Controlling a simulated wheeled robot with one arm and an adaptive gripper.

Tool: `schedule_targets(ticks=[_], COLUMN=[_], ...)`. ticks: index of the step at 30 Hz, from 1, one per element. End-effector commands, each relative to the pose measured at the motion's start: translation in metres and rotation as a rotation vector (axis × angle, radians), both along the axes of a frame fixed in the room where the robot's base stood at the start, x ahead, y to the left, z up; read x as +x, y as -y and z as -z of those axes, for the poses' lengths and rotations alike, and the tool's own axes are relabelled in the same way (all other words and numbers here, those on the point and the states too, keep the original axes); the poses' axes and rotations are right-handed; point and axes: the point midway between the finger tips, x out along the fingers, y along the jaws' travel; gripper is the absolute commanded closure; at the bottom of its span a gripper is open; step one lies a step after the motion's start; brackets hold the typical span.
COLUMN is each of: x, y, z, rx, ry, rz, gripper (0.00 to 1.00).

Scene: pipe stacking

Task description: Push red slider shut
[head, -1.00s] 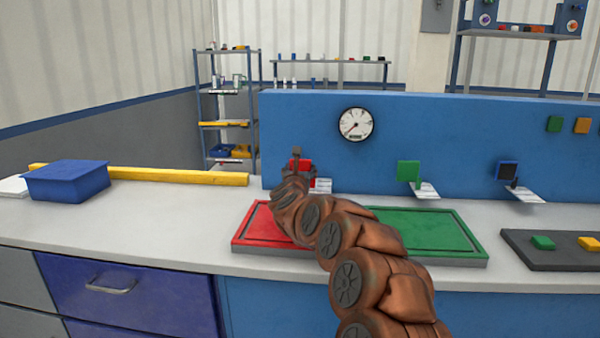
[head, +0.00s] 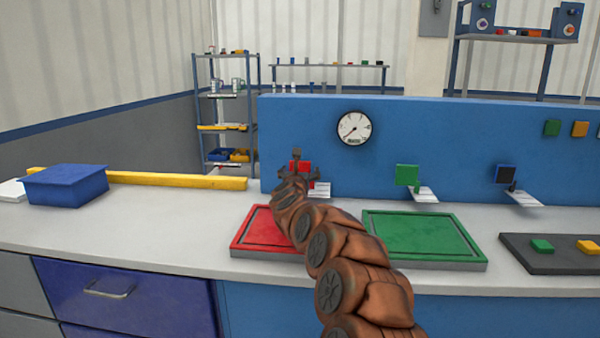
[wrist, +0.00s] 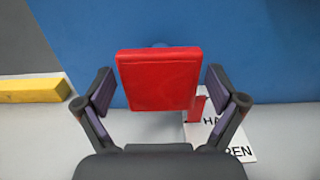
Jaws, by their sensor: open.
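The red slider (wrist: 160,78) is a red square block in front of the blue panel (wrist: 265,50), in the middle of the wrist view. In the head view the red slider (head: 300,167) shows partly behind my gripper (head: 298,172). In the wrist view my gripper (wrist: 160,100) is open, with one finger on each side of the block and a gap to it on both sides. I cannot tell how far the block stands out from the panel.
A white label card (wrist: 218,128) with a small red piece (wrist: 196,108) lies right of the slider. A yellow bar (head: 150,178) lies at left. Below are a red tray (head: 252,232) and a green tray (head: 425,235). A green block (head: 407,175) and a dark block (head: 506,174) are further right.

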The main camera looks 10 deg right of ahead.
Motion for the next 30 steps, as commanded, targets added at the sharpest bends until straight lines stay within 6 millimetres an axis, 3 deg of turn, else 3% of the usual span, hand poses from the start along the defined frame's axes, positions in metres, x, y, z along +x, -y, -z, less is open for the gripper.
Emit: schedule_targets(ticks=[14, 30], x=[-0.008, -0.058], y=[-0.003, -0.02], z=[0.001, 0.0], rx=[0.001, 0.003], ry=[-0.004, -0.001], rz=[-0.001, -0.003], gripper=[0.04, 0.04])
